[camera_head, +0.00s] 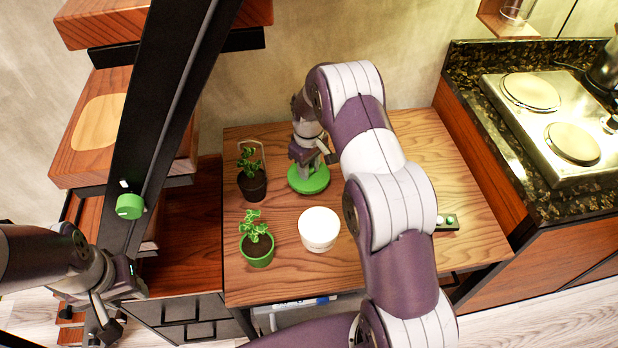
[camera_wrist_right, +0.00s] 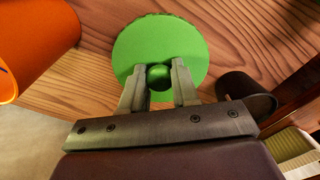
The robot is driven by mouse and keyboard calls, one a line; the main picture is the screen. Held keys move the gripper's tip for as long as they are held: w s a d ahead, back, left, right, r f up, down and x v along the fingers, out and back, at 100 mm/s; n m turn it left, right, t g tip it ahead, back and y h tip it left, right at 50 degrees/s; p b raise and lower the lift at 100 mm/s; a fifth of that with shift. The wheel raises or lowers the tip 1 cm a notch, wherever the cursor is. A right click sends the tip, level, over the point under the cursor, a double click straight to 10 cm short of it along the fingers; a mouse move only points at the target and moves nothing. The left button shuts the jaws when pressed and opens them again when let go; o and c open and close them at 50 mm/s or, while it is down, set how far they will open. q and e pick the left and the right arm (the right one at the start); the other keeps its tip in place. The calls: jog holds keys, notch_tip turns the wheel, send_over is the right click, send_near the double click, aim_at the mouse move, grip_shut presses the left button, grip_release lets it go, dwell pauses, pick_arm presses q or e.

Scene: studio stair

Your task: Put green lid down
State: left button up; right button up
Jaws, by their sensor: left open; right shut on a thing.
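The green lid (camera_head: 309,181) is a flat round disc with a small round knob, at the back middle of the wooden table (camera_head: 290,281). In the right wrist view the lid (camera_wrist_right: 190,37) lies flat just above or on the wood; I cannot tell which. My right gripper (camera_wrist_right: 159,78) is shut on the lid's knob; in the head view it (camera_head: 314,163) comes down on the lid from above. My left gripper (camera_head: 112,318) is open and empty at the lower left, away from the table. The white tub (camera_head: 319,230) stands in front of the lid.
A plant in a dark pot (camera_head: 252,186) stands close left of the lid. A plant in a green pot (camera_head: 257,250) stands at the front left. A small dark tray (camera_head: 447,223) lies at the right, partly behind my right arm. The table's back right is clear.

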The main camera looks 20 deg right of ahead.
notch_tip(320, 180, down, 4)
jog(key=shift+s, duration=0.1)
jog(key=shift+f, duration=0.3)
jog(key=o, duration=1)
jog(key=shift+r, duration=0.45)
jog(key=r, duration=1.2)
jog(key=shift+s+a+b, duration=0.25)
jog(key=shift+b, duration=0.15)
jog(key=s+a+r+m, duration=0.1)
jog(key=s+a, duration=0.1)
jog(key=s, duration=0.5)
jog(key=s+a+r+m+t, duration=0.1)
jog(key=s+a+r+m, duration=0.1)
jog(key=s, duration=0.6)
jog(key=s+a+r+m, duration=0.1)
jog(key=s+a, duration=0.2)
jog(key=s, duration=0.4)
jog(key=shift+s+r, duration=0.4)
